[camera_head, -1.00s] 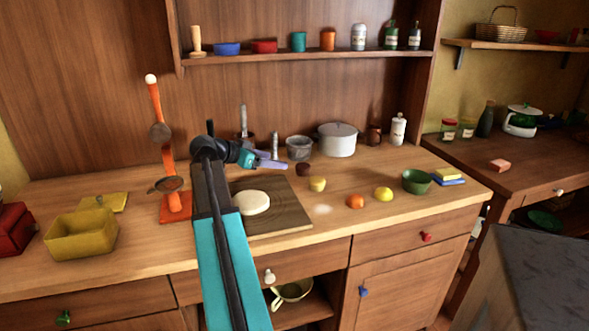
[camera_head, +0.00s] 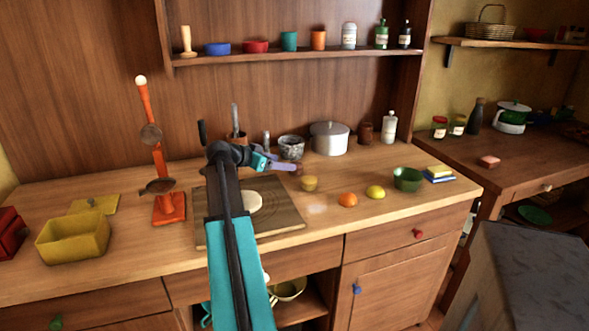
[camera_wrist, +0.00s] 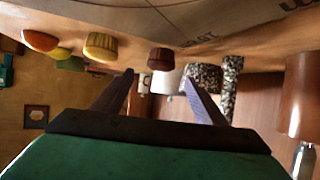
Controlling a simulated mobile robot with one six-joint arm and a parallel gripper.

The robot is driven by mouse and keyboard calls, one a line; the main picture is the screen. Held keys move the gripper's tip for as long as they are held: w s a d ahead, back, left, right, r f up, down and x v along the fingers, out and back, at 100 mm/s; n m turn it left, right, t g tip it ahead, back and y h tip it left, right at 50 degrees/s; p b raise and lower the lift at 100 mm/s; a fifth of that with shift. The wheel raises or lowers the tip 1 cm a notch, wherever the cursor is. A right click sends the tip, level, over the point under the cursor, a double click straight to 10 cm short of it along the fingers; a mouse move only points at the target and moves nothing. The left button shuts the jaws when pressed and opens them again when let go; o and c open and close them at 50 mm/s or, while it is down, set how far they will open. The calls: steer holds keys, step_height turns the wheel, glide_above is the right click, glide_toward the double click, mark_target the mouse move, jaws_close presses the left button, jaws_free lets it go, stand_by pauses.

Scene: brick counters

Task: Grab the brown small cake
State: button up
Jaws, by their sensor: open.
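The brown small cake (camera_wrist: 160,58) shows in the wrist view as a dark ridged cake, ahead of and between my fingertips. In the head view the brown cake (camera_head: 300,169) is mostly hidden behind my fingers at the back of the counter. My gripper (camera_head: 290,166) is open, low over the counter and pointing right at the cake. In the wrist view my gripper (camera_wrist: 159,78) has its two fingers spread with nothing between them. Whether the fingertips reach beside the cake is hard to tell.
A yellow small cake (camera_head: 309,184) stands right of the fingers, with an orange (camera_head: 347,199) and lemon (camera_head: 375,192) beyond. A speckled pot (camera_head: 291,147) and white pot (camera_head: 329,138) stand behind. A cutting board (camera_head: 283,221) with a pale round lies beneath my arm.

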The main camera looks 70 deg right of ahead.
steer(key=shift+s+d+f, duration=0.2)
steer(key=shift+d, duration=0.2)
steer(key=shift+p+x, duration=0.4)
steer(key=shift+x, duration=2.2)
steer(key=shift+c, duration=0.2)
steer(key=c, duration=1.1)
